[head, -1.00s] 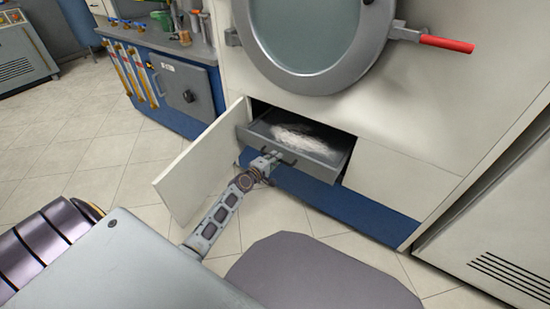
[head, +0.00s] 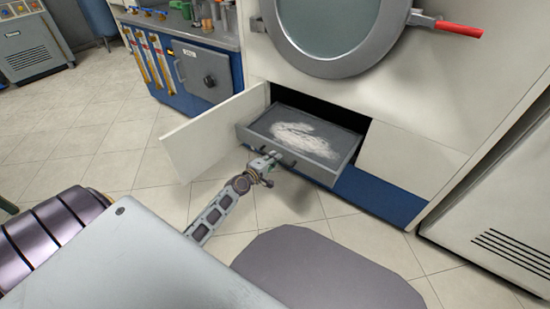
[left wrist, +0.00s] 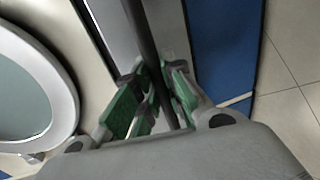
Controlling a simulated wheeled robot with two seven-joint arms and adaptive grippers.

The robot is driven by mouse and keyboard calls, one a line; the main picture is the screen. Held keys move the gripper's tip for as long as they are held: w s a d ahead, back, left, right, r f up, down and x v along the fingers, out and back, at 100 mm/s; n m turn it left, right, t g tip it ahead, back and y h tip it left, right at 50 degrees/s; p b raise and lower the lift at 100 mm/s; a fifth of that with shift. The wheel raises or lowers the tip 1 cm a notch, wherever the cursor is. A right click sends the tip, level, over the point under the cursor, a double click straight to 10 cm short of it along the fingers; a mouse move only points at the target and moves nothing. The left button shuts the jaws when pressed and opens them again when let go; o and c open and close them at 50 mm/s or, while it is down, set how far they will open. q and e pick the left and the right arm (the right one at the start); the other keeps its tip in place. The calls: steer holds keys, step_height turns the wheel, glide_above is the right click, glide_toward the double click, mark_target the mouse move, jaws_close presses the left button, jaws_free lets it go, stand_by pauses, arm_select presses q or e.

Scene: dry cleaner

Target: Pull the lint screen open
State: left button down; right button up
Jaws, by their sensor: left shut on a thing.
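The lint screen (head: 341,163) is a grey drawer-like tray with whitish lint (head: 300,138) on it. It sticks out of a dark opening low in the white machine. Its dark bar handle (head: 285,157) is on the front face. My left gripper (head: 268,163) is at the left part of that handle. In the left wrist view its green-padded fingers (left wrist: 152,95) are closed around the dark handle bar (left wrist: 147,40). My right gripper is not in view.
A white door panel (head: 213,135) stands swung open left of the tray. A round door (head: 330,35) with a red-handled lever (head: 458,29) is above. A blue cabinet (head: 188,75) stands at the left. The tiled floor before the tray is clear.

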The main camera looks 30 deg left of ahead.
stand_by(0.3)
arm_select(q)
steer(key=c, duration=1.5)
jaws_free()
steer(key=shift+s, duration=0.15)
steer(key=shift+s, duration=0.1)
steer(key=shift+v, duration=5.8)
